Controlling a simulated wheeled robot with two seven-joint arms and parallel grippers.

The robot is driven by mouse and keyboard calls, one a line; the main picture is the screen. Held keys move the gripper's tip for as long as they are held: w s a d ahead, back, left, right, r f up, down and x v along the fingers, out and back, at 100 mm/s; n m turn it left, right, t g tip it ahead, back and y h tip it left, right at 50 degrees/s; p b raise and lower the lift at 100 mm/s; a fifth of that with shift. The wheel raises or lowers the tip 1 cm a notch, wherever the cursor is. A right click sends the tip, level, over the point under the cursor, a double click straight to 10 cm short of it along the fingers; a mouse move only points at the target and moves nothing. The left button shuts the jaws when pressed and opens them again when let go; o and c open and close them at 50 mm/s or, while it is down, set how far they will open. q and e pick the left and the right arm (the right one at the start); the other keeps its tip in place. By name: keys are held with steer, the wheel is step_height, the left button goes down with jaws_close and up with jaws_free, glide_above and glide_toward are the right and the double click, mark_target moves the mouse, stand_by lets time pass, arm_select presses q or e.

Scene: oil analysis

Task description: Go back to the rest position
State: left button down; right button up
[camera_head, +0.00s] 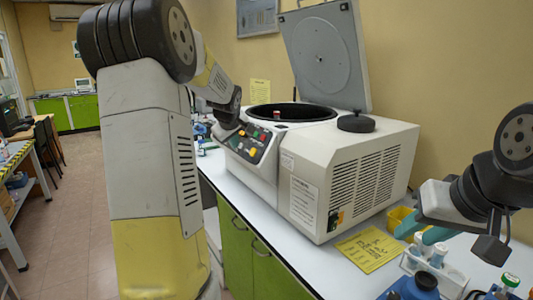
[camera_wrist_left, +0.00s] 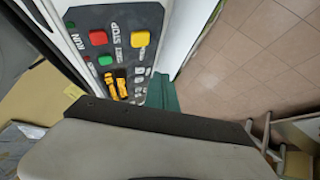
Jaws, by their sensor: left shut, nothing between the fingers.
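My left arm reaches in from the left of the head view, bent over, with its dark wrist beside the centrifuge's control panel (camera_head: 250,140). In the left wrist view the teal fingers of my left gripper (camera_wrist_left: 161,93) are shut and empty, next to the panel (camera_wrist_left: 115,50) with its red, yellow and green buttons. In the head view these fingers are hidden. My right gripper (camera_head: 423,231) is at the lower right, its teal fingers apart, just above the sample rack (camera_head: 412,262). Nothing is seen held in it.
The white centrifuge (camera_head: 310,180) stands on the bench with its lid (camera_head: 325,60) raised and a red-capped item (camera_head: 277,115) in the bowl. A yellow sheet (camera_head: 369,249), blue-capped bottles and a green-capped vial (camera_head: 510,281) lie near the right gripper. The floor (camera_head: 65,220) at left is open.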

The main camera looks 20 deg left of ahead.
arm_select(q)
steer(key=s+d+m+h, duration=0.1)
steer(key=s+d+m, duration=0.3)
steer(key=s, duration=0.8)
steer(key=s+d+m+g+h, duration=0.1)
steer(key=s+d+m, duration=0.3)
steer(key=s+d, duration=0.5)
steer(key=s+d+m+g+h, duration=0.1)
steer(key=s+d+m, duration=0.3)
steer(key=s, duration=1)
steer(key=d+h, duration=0.1)
steer(key=d, duration=0.2)
steer(key=shift+s+f+h, duration=0.25)
steer(key=shift+s+h, duration=0.05)
steer(key=shift+s, duration=0.05)
stand_by(3.8)
